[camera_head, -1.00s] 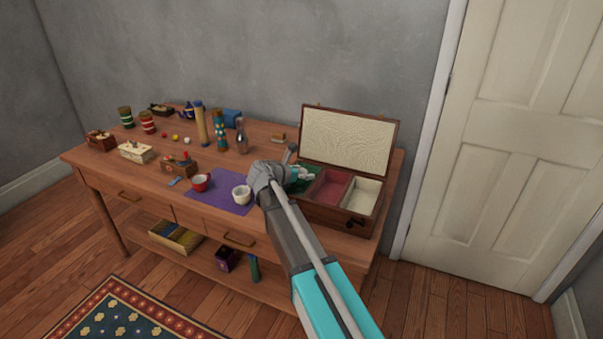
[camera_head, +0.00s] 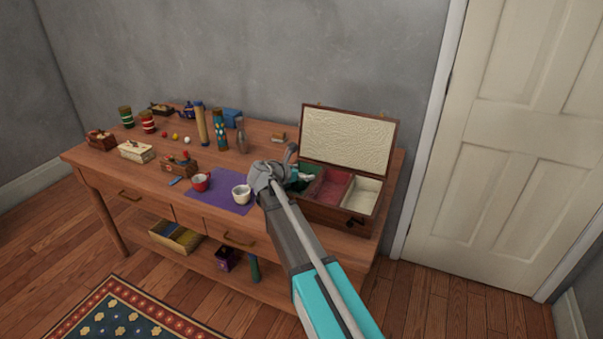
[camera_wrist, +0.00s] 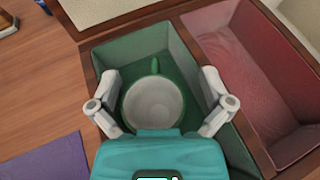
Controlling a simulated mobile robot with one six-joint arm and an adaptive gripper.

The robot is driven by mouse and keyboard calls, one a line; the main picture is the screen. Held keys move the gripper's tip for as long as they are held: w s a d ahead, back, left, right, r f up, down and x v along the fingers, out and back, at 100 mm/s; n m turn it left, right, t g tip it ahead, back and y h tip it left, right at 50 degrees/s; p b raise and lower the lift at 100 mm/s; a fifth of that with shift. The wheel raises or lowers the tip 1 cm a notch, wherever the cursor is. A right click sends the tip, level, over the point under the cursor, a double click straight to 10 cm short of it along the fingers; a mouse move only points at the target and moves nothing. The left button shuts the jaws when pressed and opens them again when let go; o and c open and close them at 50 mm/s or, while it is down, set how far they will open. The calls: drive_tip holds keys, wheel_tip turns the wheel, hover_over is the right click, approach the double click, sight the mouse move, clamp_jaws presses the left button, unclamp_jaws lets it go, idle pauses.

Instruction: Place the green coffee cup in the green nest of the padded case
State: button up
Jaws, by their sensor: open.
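The green coffee cup (camera_wrist: 153,103), with a pale inside and a green handle, sits upright inside the green nest (camera_wrist: 119,50) of the padded case in the wrist view. My gripper (camera_wrist: 160,86) is open, with one finger on each side of the cup; whether the fingers touch it I cannot tell. In the head view the padded case (camera_head: 337,218) stands open at the right end of the table, and my gripper (camera_head: 292,177) is over its left compartment.
The red nest (camera_wrist: 235,60) is empty beside the green one, and a cream nest (camera_head: 361,194) is right of it. A red cup (camera_head: 201,182) and a white cup (camera_head: 241,194) stand on the purple cloth (camera_head: 219,199). The raised lid (camera_head: 347,138) stands behind.

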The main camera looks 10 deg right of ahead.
drive_tip(key=shift+r, duration=0.2)
drive_tip(key=shift+r+p, duration=0.45)
drive_tip(key=shift+p, duration=0.1)
drive_tip(key=p+v, duration=0.4)
drive_tip(key=v, duration=0.8)
